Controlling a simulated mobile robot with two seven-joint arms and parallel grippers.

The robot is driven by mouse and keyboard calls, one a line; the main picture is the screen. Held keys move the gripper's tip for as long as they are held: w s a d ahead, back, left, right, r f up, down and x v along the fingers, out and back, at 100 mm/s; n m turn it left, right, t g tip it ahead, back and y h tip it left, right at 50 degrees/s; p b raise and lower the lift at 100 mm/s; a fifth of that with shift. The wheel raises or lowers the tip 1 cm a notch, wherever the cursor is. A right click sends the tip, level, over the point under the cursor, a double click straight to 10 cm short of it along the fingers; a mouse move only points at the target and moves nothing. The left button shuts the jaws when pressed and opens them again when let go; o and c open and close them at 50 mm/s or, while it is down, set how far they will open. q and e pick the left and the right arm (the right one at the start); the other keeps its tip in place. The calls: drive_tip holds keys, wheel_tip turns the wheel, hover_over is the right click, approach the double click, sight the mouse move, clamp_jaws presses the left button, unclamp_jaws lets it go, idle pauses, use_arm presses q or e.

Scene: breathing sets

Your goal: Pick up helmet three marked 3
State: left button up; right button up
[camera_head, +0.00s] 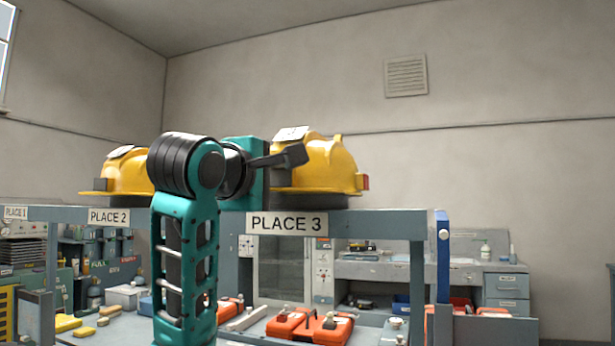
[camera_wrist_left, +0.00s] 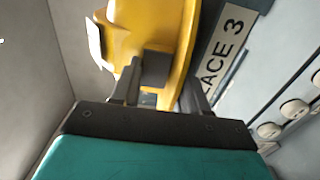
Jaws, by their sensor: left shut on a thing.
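A yellow helmet (camera_head: 325,165) sits above the sign PLACE 3 (camera_head: 286,223), over a dark base (camera_head: 310,201) on the grey shelf. A white tag stands on its top; I cannot read its mark. My left gripper (camera_head: 297,156) reaches it from the left and is shut on it. In the left wrist view my left gripper (camera_wrist_left: 160,92) has its fingers on either side of a dark block on the yellow helmet (camera_wrist_left: 150,25). My arm hides part of the helmet's left side. My right gripper is not in view.
Another yellow helmet (camera_head: 127,174) sits on the shelf above the sign PLACE 2 (camera_head: 109,217), partly behind my arm. A blue post (camera_head: 443,258) stands at the shelf's right end. Orange cases (camera_head: 310,326) lie lower down. The space above the shelf is open.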

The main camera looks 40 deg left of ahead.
use_arm(q)
drive_tip(key=shift+r, duration=0.1)
clamp_jaws()
